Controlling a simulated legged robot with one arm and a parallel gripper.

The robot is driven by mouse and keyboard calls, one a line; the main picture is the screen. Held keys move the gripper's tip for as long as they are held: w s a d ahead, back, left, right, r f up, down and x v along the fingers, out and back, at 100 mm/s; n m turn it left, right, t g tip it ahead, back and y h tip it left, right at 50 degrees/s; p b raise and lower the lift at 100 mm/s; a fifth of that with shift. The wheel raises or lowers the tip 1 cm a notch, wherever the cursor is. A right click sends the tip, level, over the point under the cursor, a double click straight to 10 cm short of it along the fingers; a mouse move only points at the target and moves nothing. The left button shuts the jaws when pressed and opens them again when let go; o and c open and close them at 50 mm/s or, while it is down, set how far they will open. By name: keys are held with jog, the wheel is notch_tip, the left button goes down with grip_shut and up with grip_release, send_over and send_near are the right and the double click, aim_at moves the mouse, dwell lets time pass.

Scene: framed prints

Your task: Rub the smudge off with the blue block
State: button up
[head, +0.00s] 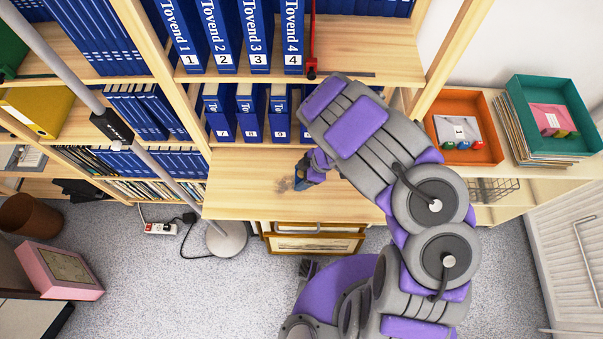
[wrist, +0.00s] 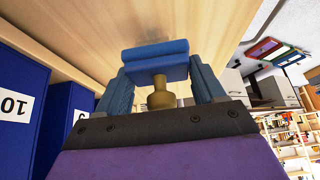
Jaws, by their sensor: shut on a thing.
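The smudge (head: 285,184) is a grey-brown patch on the pale wooden shelf board (head: 240,190) in the head view. My gripper (head: 304,178) is just right of it, low over the board, shut on the blue block (head: 300,185). In the wrist view the blue block (wrist: 155,58) sits between the two blue fingers of my gripper (wrist: 163,88), with a brass-coloured knob (wrist: 160,96) under it. The block's face is towards the wood; I cannot tell whether it touches.
Numbered blue binders (head: 235,110) stand behind the board, and an upright post (head: 425,75) rises to the right. A lamp pole (head: 150,160) stands at the left. A framed print (head: 315,243) is below the board's front edge. The board's left part is clear.

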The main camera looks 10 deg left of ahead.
jog(key=shift+r, duration=0.65)
jog(key=shift+p+v, duration=1.15)
jog(key=shift+v, duration=0.25)
jog(key=shift+s+a+f, duration=0.1)
jog(key=shift+s+a, duration=0.05)
jog(key=shift+a, duration=0.45)
jog(key=shift+d, duration=0.45)
jog(key=shift+a, duration=0.1)
